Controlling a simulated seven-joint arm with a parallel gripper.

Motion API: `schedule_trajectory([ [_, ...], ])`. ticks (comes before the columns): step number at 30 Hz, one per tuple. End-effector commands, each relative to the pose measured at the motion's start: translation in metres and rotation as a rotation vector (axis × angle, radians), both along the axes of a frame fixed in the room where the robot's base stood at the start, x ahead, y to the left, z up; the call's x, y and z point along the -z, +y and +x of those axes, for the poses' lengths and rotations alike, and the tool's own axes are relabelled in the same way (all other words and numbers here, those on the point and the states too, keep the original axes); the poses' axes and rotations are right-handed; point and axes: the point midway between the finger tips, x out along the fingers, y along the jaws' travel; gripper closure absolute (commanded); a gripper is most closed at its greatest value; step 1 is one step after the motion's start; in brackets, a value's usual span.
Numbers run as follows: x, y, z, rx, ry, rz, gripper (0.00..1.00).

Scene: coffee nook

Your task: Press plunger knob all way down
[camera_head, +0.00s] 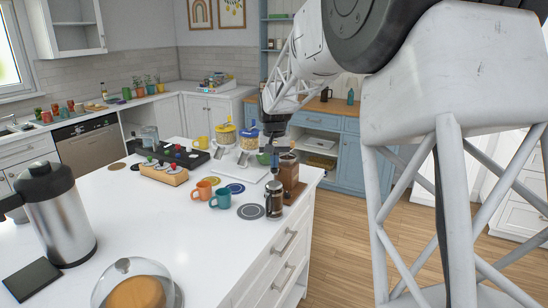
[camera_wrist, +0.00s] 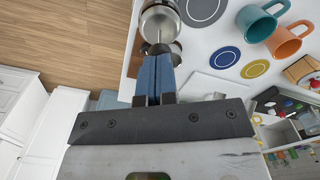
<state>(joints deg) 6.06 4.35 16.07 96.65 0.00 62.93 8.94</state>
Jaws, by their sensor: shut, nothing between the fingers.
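A French press (camera_head: 274,200) with a metal frame and dark contents stands upright near the right edge of the white island. In the wrist view the French press (camera_wrist: 160,18) shows at the top, with a thin plunger rod rising from its lid toward my fingertips. My gripper (camera_head: 275,172) is above the press, pointing down, with its blue fingers shut together. In the wrist view my gripper (camera_wrist: 157,55) lines up with the rod. The plunger knob is mostly hidden at the fingertips; I cannot tell whether they touch it.
A brown coffee grinder (camera_head: 288,172) stands close behind the press. A grey round coaster (camera_head: 250,212), a teal mug (camera_head: 221,198) and an orange mug (camera_head: 202,190) are to its left. A steel carafe (camera_head: 60,215) and a glass-domed dish (camera_head: 135,285) stand at the near left.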

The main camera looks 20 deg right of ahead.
Motion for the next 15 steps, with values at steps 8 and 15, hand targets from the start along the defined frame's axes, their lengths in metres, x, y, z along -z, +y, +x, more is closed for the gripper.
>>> schedule_trajectory([
  [8, 0.0019, 0.0000, -0.0001, 0.000, 0.001, 0.000, 1.00],
  [15, 0.0066, 0.0000, 0.0000, 0.000, 0.001, 0.000, 1.00],
])
